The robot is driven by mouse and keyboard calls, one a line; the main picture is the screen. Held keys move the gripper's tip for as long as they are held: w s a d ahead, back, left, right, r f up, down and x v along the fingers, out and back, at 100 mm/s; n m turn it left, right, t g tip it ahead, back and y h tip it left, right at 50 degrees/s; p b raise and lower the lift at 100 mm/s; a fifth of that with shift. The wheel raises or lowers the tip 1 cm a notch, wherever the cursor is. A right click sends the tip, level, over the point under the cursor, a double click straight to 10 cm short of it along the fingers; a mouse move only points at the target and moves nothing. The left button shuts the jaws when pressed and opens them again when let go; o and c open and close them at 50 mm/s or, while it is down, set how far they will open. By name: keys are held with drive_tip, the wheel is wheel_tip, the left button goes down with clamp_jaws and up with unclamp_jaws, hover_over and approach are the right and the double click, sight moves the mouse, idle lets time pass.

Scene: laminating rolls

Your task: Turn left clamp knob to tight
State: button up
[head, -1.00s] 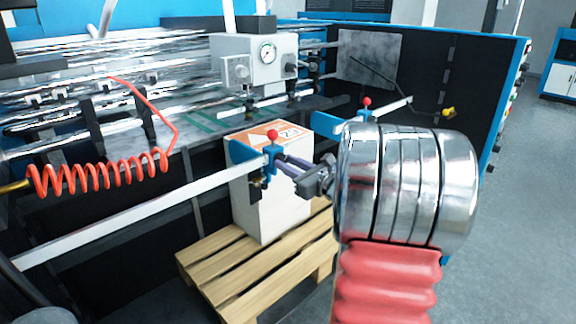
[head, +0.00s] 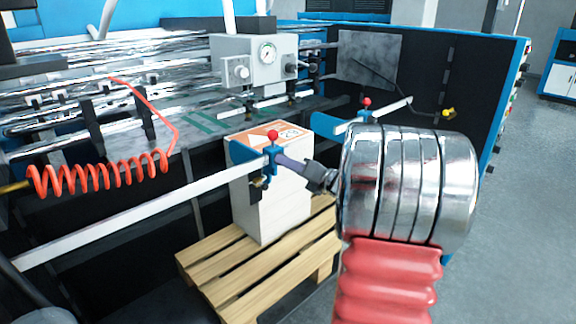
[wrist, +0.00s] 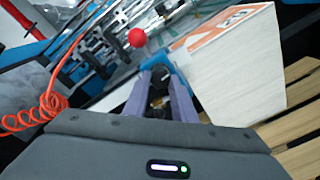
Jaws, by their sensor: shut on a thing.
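The left clamp (head: 273,160) is blue with a red ball on top and sits on a white rail. It also shows in the wrist view, with its red ball (wrist: 137,37) left of the fingers. My gripper (head: 281,162) reaches it from the right; its purple fingers (wrist: 160,78) are shut on the clamp's knob. A dark part, likely the knob (wrist: 158,98), shows between the fingers in the wrist view. The fingers hide most of it, so I cannot read its turn. The right clamp (head: 366,112), also blue with a red ball, stands further back, apart from my gripper.
A white stack (head: 265,205) with an orange-marked top stands on a wooden pallet (head: 225,275) below the clamp. A coiled orange hose (head: 100,173) hangs at left. A grey box with a gauge (head: 252,62) is behind. Open floor (head: 520,200) lies at right.

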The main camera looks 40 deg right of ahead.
drive_tip(key=shift+f+m, duration=0.15)
drive_tip(key=shift+m, duration=0.25)
drive_tip(key=o, duration=1)
drive_tip(key=shift+o, duration=0.2)
drive_tip(key=s+r, duration=0.1)
drive_tip(key=s, duration=1.2)
drive_tip(key=shift+s+d, duration=0.2)
drive_tip(key=shift+s, duration=0.2)
drive_tip(key=shift+r, duration=0.1)
